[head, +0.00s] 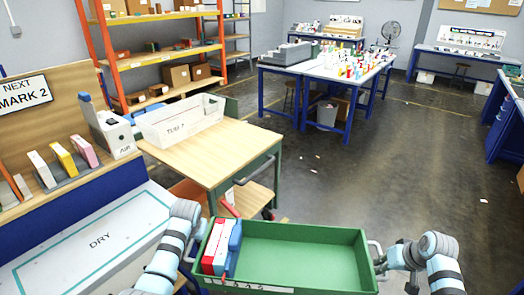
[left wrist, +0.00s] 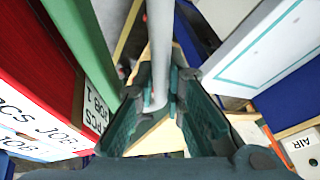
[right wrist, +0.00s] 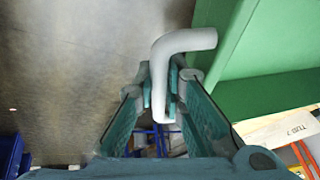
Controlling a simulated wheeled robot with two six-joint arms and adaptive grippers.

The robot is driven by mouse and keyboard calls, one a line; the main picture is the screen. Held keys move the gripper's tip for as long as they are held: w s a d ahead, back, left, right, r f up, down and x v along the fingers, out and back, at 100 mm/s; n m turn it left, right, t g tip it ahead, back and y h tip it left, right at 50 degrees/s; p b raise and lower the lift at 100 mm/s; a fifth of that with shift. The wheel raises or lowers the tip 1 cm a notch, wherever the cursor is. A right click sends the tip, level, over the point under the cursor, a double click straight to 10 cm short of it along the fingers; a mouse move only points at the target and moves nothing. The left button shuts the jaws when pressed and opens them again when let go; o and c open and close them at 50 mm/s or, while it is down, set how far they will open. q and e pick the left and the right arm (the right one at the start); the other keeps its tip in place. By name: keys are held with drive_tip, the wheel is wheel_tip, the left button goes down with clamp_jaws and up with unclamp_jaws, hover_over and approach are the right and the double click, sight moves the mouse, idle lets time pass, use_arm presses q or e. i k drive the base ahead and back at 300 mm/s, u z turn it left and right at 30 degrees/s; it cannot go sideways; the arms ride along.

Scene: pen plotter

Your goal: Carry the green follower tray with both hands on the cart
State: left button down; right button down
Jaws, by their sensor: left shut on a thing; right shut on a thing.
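The green tray (head: 300,243) is held in front of me, in the lower middle of the head view. Red, white and blue packs (head: 222,247) stand at its left end. My left gripper (head: 190,260) is shut on the grey handle at the tray's left end; the handle (left wrist: 160,45) runs between its fingers in the left wrist view. My right gripper (head: 378,262) is shut on the right handle; the bent handle (right wrist: 185,42) shows in the right wrist view. The wood-topped cart (head: 225,150) with green legs stands beyond the tray, to the left.
A white tub (head: 182,122) sits on the cart's far left part; its near right top is bare. A DRY-marked bench (head: 95,245) and a shelf with coloured packs (head: 62,160) are at left. Open floor (head: 400,160) lies right of the cart. Blue-legged tables (head: 330,75) stand behind.

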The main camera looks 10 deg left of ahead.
sight(231, 148)
drive_tip(key=z, duration=0.4)
drive_tip(key=i, duration=1.1)
drive_tip(key=z, duration=0.25)
drive_tip(key=i, duration=1.3)
drive_tip(key=u, duration=0.7)
drive_tip(key=i, duration=0.75)
drive_tip(key=u, duration=1.45)
drive_tip(key=i, duration=0.55)
drive_tip(key=u, duration=0.5)
